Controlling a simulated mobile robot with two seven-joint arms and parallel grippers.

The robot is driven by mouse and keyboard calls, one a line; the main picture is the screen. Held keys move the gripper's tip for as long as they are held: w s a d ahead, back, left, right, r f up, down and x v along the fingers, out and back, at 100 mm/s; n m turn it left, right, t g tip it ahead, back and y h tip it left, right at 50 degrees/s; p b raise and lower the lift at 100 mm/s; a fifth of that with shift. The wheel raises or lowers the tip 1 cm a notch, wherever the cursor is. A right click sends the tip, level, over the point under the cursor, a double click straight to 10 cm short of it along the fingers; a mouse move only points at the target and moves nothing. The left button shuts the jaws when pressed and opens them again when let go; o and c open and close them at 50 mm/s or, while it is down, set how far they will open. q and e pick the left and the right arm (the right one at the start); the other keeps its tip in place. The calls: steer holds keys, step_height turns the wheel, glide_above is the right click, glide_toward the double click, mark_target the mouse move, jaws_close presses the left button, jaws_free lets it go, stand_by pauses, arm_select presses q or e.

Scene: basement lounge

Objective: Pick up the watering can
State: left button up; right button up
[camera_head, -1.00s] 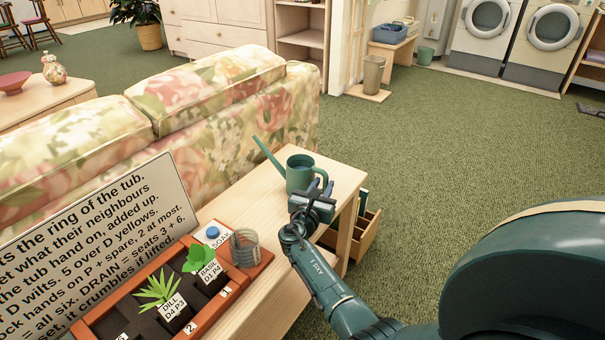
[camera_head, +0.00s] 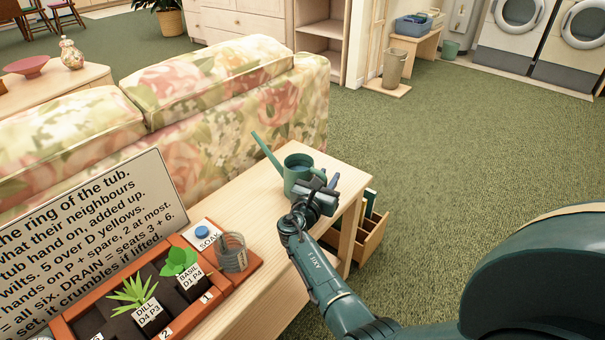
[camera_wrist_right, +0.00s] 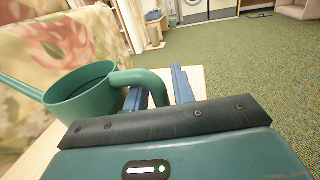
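The green watering can (camera_head: 298,177) stands upright on the light wooden table, its long spout pointing up and left. In the right wrist view, the can (camera_wrist_right: 82,98) is at the left, with its curved handle reaching right between my fingers. My right gripper (camera_head: 325,184) is at the handle side of the can in the head view. In the right wrist view, its two blue fingers (camera_wrist_right: 159,92) are apart, one on each side of the handle. The gripper looks open; contact with the handle is not clear. My left gripper is not in view.
On the table (camera_head: 252,198) are an orange planter tub (camera_head: 228,290) with labelled herbs, a clear glass (camera_head: 232,254), a SOAK button (camera_head: 202,232) and a large text sign (camera_head: 90,235). A floral sofa (camera_head: 235,100) stands behind.

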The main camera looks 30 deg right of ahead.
steer(key=shift+c, duration=0.3)
jaws_close()
steer(key=shift+r, duration=0.15)
